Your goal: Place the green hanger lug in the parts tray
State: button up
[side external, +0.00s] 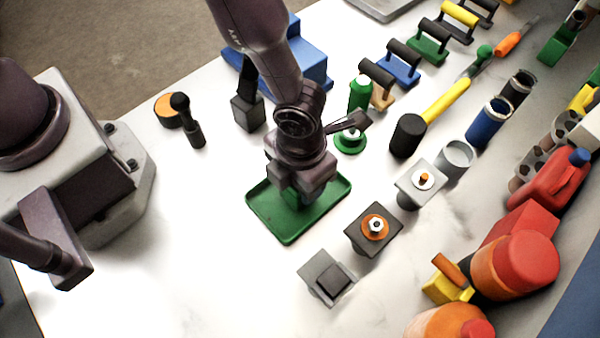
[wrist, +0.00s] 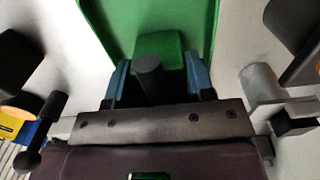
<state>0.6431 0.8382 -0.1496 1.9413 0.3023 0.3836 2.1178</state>
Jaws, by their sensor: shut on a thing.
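The green parts tray (side external: 320,218) lies on the white table in the middle of the side external view. Its green floor and rim fill the top of the wrist view (wrist: 105,18). My gripper (side external: 297,192) points down over the tray. In the wrist view its two blue fingers stand on either side of the green hanger lug (wrist: 172,44), and the gripper (wrist: 157,62) is shut on it. The lug is a green block with a dark round peg (wrist: 149,72) toward the camera. In the side view the gripper mostly hides the lug. I cannot tell whether the lug touches the tray floor.
Square mounts, a grey one (side external: 327,277), a dark one with an orange ring (side external: 374,229) and a light one (side external: 420,183), stand right of the tray.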

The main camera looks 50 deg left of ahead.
jog(key=o, duration=1.2)
jog(key=shift+o, duration=0.2)
notch_tip(320, 180, up, 12)
jog(key=shift+r, duration=0.15)
